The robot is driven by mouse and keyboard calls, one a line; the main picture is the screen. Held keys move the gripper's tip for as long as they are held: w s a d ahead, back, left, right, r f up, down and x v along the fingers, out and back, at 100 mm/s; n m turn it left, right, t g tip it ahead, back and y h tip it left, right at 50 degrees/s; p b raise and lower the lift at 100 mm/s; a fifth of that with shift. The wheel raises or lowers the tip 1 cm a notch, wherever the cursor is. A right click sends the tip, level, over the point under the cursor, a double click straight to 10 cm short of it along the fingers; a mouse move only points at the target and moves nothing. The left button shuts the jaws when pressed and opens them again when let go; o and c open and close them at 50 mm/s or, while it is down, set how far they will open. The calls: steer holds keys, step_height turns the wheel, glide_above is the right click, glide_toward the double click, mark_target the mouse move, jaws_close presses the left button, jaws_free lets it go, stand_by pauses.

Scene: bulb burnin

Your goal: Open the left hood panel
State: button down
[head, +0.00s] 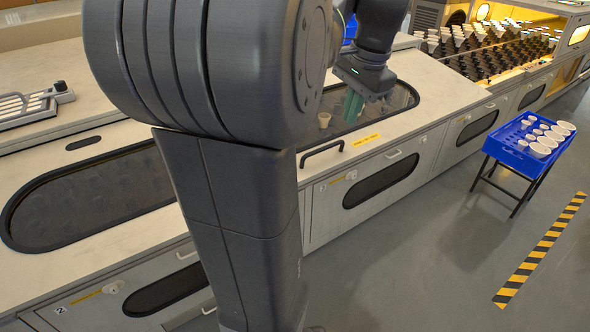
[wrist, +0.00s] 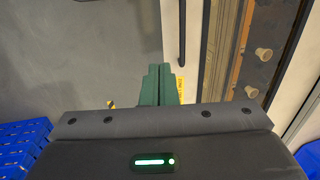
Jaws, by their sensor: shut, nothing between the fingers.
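The hood panel at the left of the head view has a long dark oval window (head: 90,200); my arm hides its right end. A second pale hood panel (head: 440,85) to its right also has a window, and both look lowered. A black bar handle (head: 321,149) shows at the front edge, just right of my arm, beside a yellow label. My gripper (head: 352,106), with green fingers, is over the right panel's window, apart from the black handle. In the wrist view the fingers (wrist: 160,84) are shut and empty; a black bar (wrist: 182,35) shows beyond them.
A blue tray (head: 492,146) of white bulbs stands on a stand at the right. Racks of bulbs (head: 480,50) sit at the far end. A metal rack (head: 30,105) lies at the left. Striped tape (head: 540,250) marks clear floor.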

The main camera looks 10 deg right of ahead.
glide_toward(334, 166)
steer(key=f, duration=0.4)
steer(key=w+f, duration=0.1)
steer(key=f, duration=0.1)
steer(key=shift+a+f, duration=0.35)
step_height(334, 166, down, 6)
steer(key=w+t+b, duration=0.1)
steer(key=b, duration=0.3)
steer(key=shift+a+f+t+b, duration=0.15)
steer(key=shift+a+t+b, duration=0.1)
steer(key=shift+t+b, duration=0.05)
